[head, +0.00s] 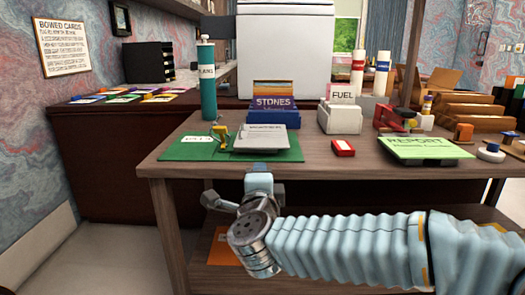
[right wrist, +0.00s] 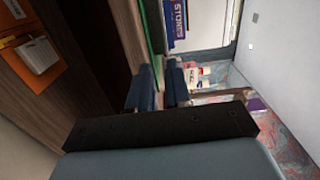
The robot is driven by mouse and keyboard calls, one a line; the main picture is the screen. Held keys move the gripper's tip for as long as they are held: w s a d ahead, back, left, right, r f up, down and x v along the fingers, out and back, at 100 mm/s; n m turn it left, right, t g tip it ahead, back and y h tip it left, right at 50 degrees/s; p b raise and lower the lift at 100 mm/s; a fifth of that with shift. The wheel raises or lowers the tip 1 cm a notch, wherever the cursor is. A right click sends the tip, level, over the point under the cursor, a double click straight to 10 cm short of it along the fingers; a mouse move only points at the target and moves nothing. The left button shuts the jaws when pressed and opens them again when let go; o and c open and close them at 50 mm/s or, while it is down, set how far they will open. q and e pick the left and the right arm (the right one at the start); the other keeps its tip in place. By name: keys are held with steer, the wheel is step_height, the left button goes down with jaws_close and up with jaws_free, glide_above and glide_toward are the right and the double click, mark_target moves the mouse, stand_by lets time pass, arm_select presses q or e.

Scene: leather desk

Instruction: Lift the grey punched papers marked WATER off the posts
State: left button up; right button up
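A stack of grey papers (head: 264,139) lies on the right part of a green mat (head: 294,152) near the desk's front edge. A dark label strip runs along its far edge; I cannot read WATER on it. A small yellow-and-green upright piece (head: 222,136) stands at its left; I cannot make out the posts clearly. My right gripper (head: 260,172) is just in front of the desk edge, below and before the papers, apart from them. In the right wrist view its two fingers (right wrist: 162,88) stand apart with nothing between them. My left gripper is not in view.
A blue STONES box (head: 273,112) stands behind the papers, a teal cylinder (head: 208,90) behind left. A FUEL holder (head: 340,117), a red box (head: 343,147) and a green REPORT pad (head: 425,149) are to the right. An orange sheet (head: 222,249) lies on the lower shelf.

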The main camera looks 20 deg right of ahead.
mark_target(263, 148)
steer(key=x, duration=0.9)
steer(key=r+x, duration=0.1)
steer(key=x, duration=0.3)
steer(key=shift+w+d, duration=0.15)
steer(key=shift+d, duration=0.3)
jaws_close()
